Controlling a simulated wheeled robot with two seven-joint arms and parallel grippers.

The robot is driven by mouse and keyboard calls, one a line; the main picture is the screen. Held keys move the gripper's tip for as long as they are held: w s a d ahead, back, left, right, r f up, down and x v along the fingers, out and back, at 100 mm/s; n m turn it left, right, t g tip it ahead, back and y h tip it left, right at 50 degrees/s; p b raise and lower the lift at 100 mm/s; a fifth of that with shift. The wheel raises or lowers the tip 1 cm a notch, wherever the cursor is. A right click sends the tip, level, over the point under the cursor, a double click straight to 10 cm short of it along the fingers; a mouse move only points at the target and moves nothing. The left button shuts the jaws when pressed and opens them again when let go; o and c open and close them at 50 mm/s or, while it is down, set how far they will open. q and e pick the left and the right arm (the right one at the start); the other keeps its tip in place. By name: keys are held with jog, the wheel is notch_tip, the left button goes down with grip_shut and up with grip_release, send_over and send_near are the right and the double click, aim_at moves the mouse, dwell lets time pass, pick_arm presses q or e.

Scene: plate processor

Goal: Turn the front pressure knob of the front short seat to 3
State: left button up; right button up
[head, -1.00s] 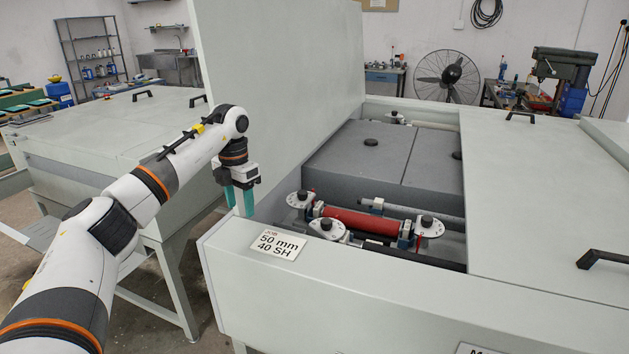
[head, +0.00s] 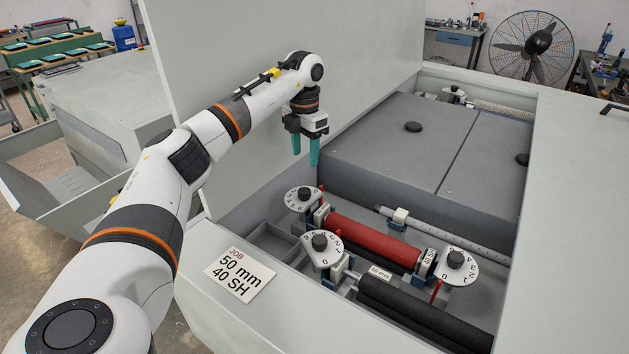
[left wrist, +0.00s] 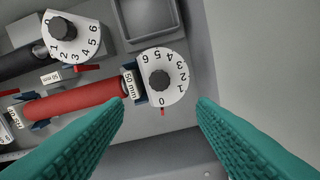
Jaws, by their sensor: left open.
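My left gripper (head: 305,158) is open and empty, with teal fingers pointing down, above the back-left dial. Three black knobs on white numbered dial plates show in the head view: the back-left knob (head: 303,194), the front-left knob (head: 320,241) and the right knob (head: 455,259). In the left wrist view the back-left knob (left wrist: 159,80) appears between and beyond the open fingers, not touched. Its dial reads 0 to 6, with a red tab near the 0. The front-left knob (left wrist: 62,28) is at the upper left there. I cannot tell any knob's exact setting.
A red roller (head: 372,235) runs between the back-left and right dials, with a black roller (head: 425,315) in front. A raised panel (head: 220,90) stands close behind my left arm. A job card (head: 240,275) reads 50 mm, 40 SH. A grey block (head: 400,165) lies behind the rollers.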

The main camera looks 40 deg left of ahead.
pick_arm(q)
jog(key=p, duration=0.1)
send_over(305, 189)
jog(key=f, duration=0.4)
jog(key=shift+s+d+f, duration=0.1)
jog(key=shift+s+f, duration=0.1)
jog(key=shift+f, duration=0.15)
notch_tip(305, 189, down, 6)
jog(key=shift+w+r+p, duration=0.15)
jog(key=shift+r+p, duration=0.1)
jog(key=shift+p, duration=0.65)
jog(key=shift+f, duration=0.5)
pick_arm(e)
jog(key=r, duration=0.3)
jog(key=shift+s+a+r, duration=0.1)
jog(key=shift+a, duration=0.1)
pick_arm(q)
jog(key=c, duration=1)
pick_arm(e)
jog(key=shift+s, duration=0.2)
